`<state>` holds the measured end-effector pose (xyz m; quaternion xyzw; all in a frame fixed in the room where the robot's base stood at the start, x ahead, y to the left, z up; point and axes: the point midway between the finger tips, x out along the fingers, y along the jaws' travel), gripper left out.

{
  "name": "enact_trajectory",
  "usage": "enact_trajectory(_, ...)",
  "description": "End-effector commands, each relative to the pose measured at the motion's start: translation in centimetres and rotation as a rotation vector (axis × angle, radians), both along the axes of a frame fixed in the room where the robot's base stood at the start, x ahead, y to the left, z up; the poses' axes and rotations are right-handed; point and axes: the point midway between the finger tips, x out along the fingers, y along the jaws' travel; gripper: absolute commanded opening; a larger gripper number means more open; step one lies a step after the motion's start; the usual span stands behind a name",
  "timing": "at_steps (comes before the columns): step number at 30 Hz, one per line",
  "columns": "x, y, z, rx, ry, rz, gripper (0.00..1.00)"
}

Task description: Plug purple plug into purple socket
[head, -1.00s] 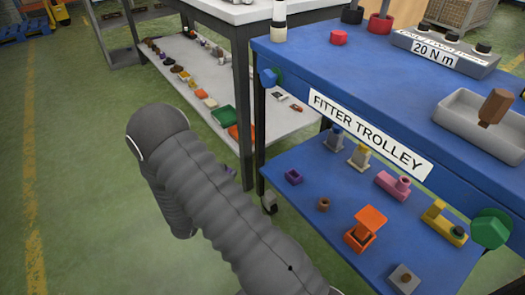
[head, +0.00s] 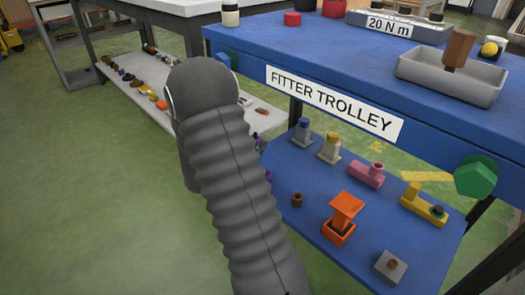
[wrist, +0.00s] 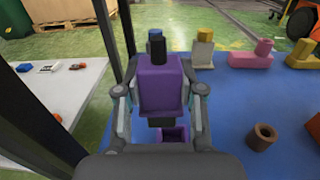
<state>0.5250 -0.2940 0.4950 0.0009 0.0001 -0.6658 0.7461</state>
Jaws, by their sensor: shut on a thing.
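The purple plug (wrist: 161,85) is upright between the fingers of my gripper (wrist: 160,95) in the wrist view. It has a black stem on top and a dark prong below. My gripper is shut on it. The purple socket (wrist: 177,135) is on the blue lower shelf, just beyond and below the prong in the picture, and partly covered by the plug and gripper. The prong looks apart from the socket opening, but the exact gap is hard to tell.
The blue lower shelf (head: 300,222) also holds a brown ring (head: 297,200), an orange piece (head: 343,217), a pink piece (head: 366,174), a yellow piece (head: 424,205) and a grey block (head: 391,266). The trolley's dark leg (wrist: 105,40) stands left of the gripper.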

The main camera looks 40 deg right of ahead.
Motion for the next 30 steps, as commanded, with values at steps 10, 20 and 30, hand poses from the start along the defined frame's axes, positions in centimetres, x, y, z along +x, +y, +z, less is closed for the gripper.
enact_trajectory(10, -1.3, -2.0, 0.5, -0.001, 0.001, -0.041, 0.0)
enact_trajectory(20, -1.3, -1.9, 0.3, -0.002, 0.002, -0.039, 0.0)
enact_trajectory(30, -1.3, -1.9, -1.9, -0.002, 0.001, -0.038, 0.0)
